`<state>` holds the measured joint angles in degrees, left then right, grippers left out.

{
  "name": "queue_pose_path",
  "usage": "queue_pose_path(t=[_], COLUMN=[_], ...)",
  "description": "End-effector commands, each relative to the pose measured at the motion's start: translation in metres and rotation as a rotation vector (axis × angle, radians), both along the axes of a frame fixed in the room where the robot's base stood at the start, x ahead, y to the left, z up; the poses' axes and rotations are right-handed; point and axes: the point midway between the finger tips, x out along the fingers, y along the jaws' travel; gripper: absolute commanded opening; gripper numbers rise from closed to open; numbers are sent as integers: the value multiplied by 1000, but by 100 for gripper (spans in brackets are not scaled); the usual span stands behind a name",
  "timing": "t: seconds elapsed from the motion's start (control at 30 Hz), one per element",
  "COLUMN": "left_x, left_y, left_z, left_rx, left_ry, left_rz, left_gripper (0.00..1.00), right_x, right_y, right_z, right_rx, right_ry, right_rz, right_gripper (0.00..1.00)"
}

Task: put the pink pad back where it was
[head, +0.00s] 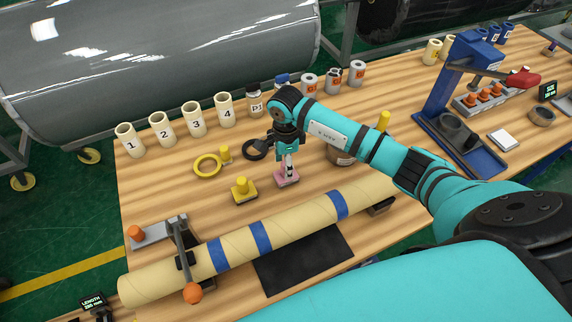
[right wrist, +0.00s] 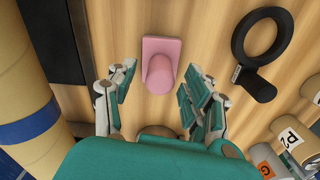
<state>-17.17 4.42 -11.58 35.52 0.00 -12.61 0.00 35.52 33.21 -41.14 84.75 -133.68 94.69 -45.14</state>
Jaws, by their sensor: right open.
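The pink pad (head: 282,180) lies flat on the wooden table, behind the long roll and to the right of a similar yellow pad (head: 245,192). In the right wrist view the pink pad (right wrist: 160,50) shows a square base with a rounded pink handle. My right gripper (head: 289,168) is directly above it, pointing down. In the right wrist view my right gripper (right wrist: 155,85) is open, with one finger on each side of the handle and gaps on both sides. Whether it touches the pad cannot be told. My left gripper is not in view.
The tan roll (head: 290,223) with blue bands lies in front, over a black mat (head: 303,262). A yellow ring (head: 208,166) and a black ring (right wrist: 262,40) lie nearby. Numbered tubes (head: 193,120) stand at the back. A blue press (head: 448,100) stands on the right.

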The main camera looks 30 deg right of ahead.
Motion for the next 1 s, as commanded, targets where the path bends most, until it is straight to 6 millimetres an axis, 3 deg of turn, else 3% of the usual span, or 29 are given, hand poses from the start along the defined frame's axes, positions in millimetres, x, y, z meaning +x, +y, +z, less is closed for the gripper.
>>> queue_pose_path(t=[0.3, 0.5, 0.7, 1.0], left_x=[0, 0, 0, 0], left_y=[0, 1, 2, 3], left_z=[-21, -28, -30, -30], left_rx=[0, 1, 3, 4], left_ry=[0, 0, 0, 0], left_rz=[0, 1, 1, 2], left_gripper=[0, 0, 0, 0], right_x=[2, 1, 0, 0], right_y=[-1, -1, -1, 2], right_z=[65, 97, 109, 109], right_rx=[-2, -1, -1, 8], right_ry=[-7, -5, -2, -2], right_rz=[1, 0, 0, 2], right_gripper=[51, 51, 51, 51])
